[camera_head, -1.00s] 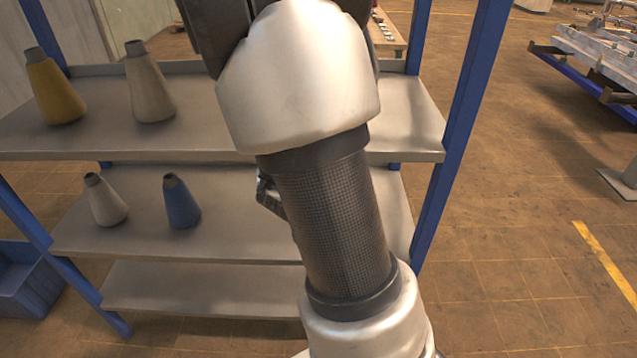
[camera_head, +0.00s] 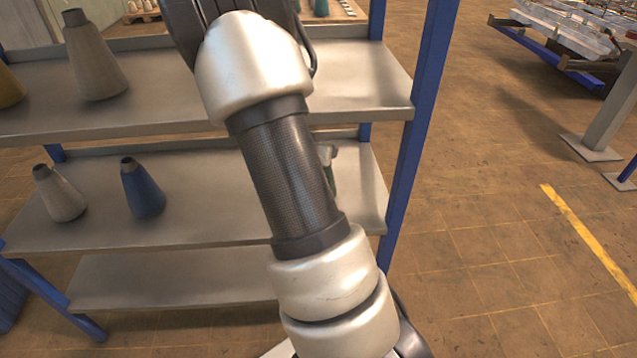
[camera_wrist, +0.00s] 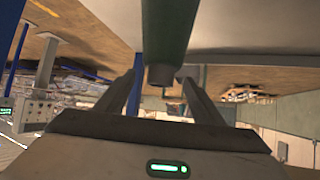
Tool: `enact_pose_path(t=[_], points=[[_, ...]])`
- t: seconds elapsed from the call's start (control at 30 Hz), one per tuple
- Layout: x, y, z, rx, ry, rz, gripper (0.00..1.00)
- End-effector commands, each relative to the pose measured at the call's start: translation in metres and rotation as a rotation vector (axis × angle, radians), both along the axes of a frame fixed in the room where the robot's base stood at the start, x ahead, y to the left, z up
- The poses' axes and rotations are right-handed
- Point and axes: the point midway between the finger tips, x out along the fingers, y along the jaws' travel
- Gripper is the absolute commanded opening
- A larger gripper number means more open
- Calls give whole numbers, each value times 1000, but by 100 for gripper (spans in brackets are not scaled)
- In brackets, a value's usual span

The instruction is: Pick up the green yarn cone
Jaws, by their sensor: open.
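My gripper (camera_wrist: 158,79) is open, with one finger on each side of the cone's tip in the picture. I cannot tell whether either finger touches it. My arm hides the gripper in the head view.
A blue cone (camera_head: 143,191) and a pale cone (camera_head: 61,194) stand to the left on the same shelf. A beige cone (camera_head: 94,62) and a yellow cone (camera_head: 9,88) stand on the upper shelf (camera_head: 60,124). A blue rack post (camera_head: 420,130) rises at the right.

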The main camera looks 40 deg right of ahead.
Motion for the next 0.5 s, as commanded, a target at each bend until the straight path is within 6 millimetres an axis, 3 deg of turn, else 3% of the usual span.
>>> enact_pose_path(t=[0.1,0.4,0.5], points=[[7,-10,-10,1,1,1,62],[10,-13,-11,1,0,1,62],[10,-13,-11,1,1,1,47]])
